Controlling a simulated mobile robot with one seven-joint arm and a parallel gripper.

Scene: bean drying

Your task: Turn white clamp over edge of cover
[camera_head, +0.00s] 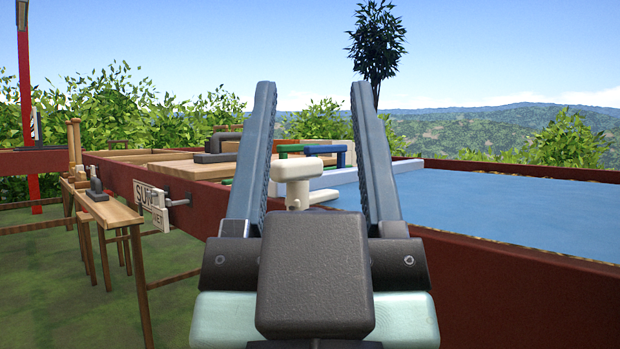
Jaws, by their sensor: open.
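The white clamp (297,171) stands beyond my gripper, with its pale, rounded top bar showing between the two fingers. My gripper (312,95) is open, its two long blue-grey fingers pointing up and away on either side of the clamp in the picture. I cannot tell whether either finger touches the clamp. A blue flat surface (510,212), perhaps the cover, fills the red-framed bed on the right. A pale edge piece (345,182) runs along its left side near the clamp. The lower part of the clamp is hidden behind my gripper.
Green (290,150) and blue (336,146) bars stand just behind the clamp. A dark grey block (216,148) lies on wooden boards to the left. The red frame wall (520,285) crosses in front. A sign (151,205) sticks out at left, near a wooden bench (108,212).

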